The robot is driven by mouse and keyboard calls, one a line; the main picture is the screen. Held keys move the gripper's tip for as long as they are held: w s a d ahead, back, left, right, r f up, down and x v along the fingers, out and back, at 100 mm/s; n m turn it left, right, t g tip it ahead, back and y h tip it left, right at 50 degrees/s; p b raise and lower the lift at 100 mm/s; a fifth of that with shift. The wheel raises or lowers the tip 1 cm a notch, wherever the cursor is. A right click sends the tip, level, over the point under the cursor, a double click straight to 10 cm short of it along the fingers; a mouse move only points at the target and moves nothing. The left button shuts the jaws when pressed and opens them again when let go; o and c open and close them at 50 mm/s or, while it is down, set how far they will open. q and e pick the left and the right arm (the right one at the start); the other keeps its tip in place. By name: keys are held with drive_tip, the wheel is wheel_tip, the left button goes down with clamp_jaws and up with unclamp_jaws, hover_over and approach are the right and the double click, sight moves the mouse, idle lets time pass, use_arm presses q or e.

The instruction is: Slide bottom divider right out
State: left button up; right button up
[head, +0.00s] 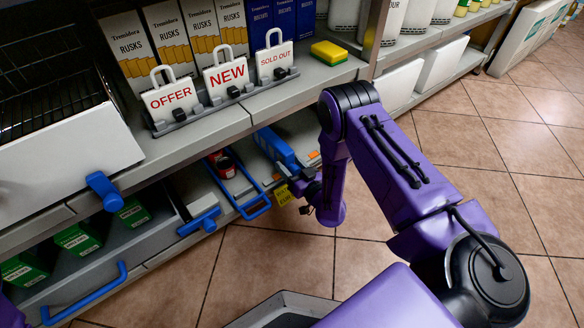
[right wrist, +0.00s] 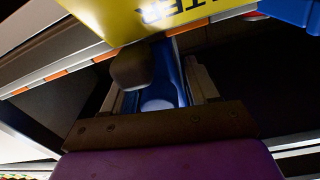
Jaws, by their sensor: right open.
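A blue divider (head: 278,150) stands on the lower shelf, right of centre in the head view, partly hidden behind my right gripper (head: 298,183). In the right wrist view, a blue upright part with a pale rounded end (right wrist: 163,85), which looks like the divider's front, lies between the two fingers of my right gripper (right wrist: 168,75). The fingers are open; I cannot tell whether they touch it. A yellow price tag (head: 285,195) hangs beside the gripper and fills the top of the wrist view (right wrist: 150,15). My left gripper is not in view.
A blue loop handle (head: 257,212) and another blue handle (head: 200,222) stick out left of my gripper. A red can (head: 224,164) stands on the lower shelf. The upper shelf edge (head: 215,130) overhangs, with OFFER, NEW and SOLD OUT signs. The tiled floor (head: 480,140) at right is clear.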

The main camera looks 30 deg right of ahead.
drive_tip(key=shift+c, duration=0.2)
clamp_jaws()
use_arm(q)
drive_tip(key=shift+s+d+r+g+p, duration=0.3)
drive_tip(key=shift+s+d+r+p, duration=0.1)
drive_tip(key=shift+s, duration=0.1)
use_arm(e)
drive_tip(key=d, duration=1.1)
drive_tip(key=shift+w+d, duration=0.1)
drive_tip(key=shift+w, duration=0.25)
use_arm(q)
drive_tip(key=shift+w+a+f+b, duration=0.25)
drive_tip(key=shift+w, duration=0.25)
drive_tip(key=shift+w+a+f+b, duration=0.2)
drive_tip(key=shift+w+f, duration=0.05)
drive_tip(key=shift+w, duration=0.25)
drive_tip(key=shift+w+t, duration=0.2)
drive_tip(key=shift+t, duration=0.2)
use_arm(e)
drive_tip(key=d, duration=1.1)
drive_tip(key=shift+w+d, duration=0.1)
drive_tip(key=shift+w, duration=0.25)
drive_tip(key=shift+d, duration=0.1)
drive_tip(key=shift+r, duration=0.1)
drive_tip(key=shift+o, duration=0.2)
unclamp_jaws()
drive_tip(key=shift+d, duration=0.1)
